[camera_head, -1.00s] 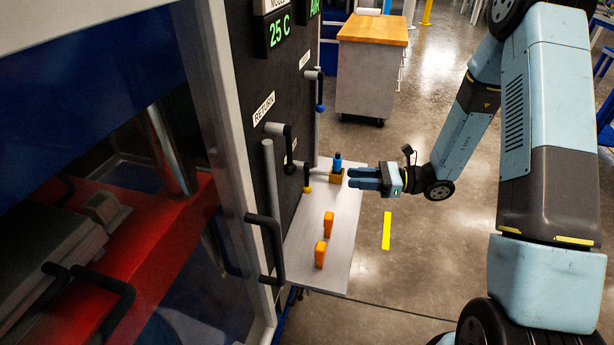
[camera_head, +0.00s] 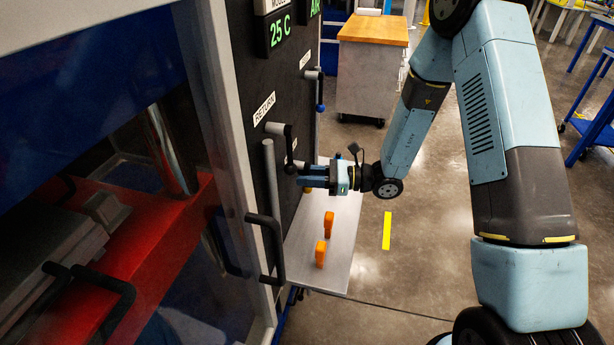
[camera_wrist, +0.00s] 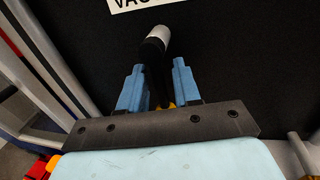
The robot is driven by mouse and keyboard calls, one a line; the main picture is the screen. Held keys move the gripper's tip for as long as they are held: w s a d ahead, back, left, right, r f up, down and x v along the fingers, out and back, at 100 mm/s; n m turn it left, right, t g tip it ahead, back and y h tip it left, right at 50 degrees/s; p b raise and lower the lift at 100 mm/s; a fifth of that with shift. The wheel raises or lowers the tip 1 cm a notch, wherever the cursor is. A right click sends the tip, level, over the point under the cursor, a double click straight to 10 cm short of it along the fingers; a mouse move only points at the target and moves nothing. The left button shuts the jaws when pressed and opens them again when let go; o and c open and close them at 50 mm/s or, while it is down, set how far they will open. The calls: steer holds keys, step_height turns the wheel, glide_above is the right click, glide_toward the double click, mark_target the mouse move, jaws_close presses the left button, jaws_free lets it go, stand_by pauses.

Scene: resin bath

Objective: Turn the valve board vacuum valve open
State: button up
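The vacuum valve (camera_wrist: 155,55) shows in the wrist view under a partly cut-off label starting "VAC". It has a grey hub and a black lever hanging down, with a bit of a yellow tip low between my fingers. My gripper (camera_wrist: 157,88) is open, with one blue finger on each side of the lever; I cannot tell whether either touches it. In the head view my gripper (camera_head: 303,176) reaches left to the dark valve board (camera_head: 262,85), and it hides most of this valve.
A lever valve (camera_head: 288,145) by the RETURN label is just above my gripper, and a blue-tipped valve (camera_head: 319,90) is farther back. A black door handle (camera_head: 270,240) juts out nearer.

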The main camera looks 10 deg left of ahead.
steer(key=shift+a, duration=0.15)
jaws_close()
stand_by(0.5)
